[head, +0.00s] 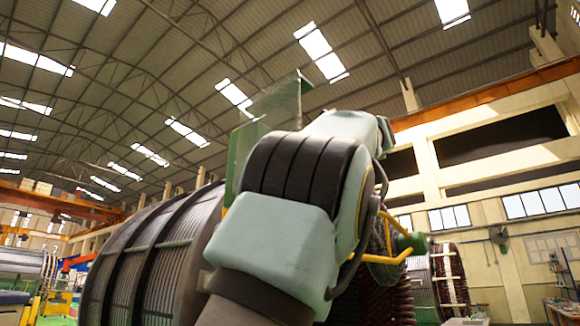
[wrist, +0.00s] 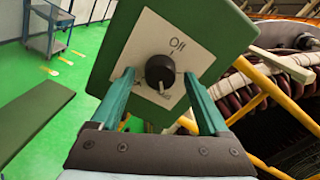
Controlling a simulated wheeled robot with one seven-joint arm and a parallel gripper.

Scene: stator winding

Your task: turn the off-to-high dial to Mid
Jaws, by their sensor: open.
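In the wrist view, a black round dial (wrist: 155,66) sits on a white plate (wrist: 198,52) on the front of a green box (wrist: 225,22). The plate reads "Off" above the dial. Other lettering below the dial is too small and partly covered to read. A light mark shows on the dial's lower edge, pointing roughly down. My gripper (wrist: 159,76) is open, with one teal finger on each side of the dial. I cannot tell whether either finger touches it. In the head view my arm hides the gripper and dial.
Yellow rails (wrist: 262,78) and a large wound stator (wrist: 300,100) lie close to the right of the box. A blue-grey cart (wrist: 52,28) stands on the green floor at the upper left. In the head view a large ribbed cylinder (head: 140,262) stands left of my arm.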

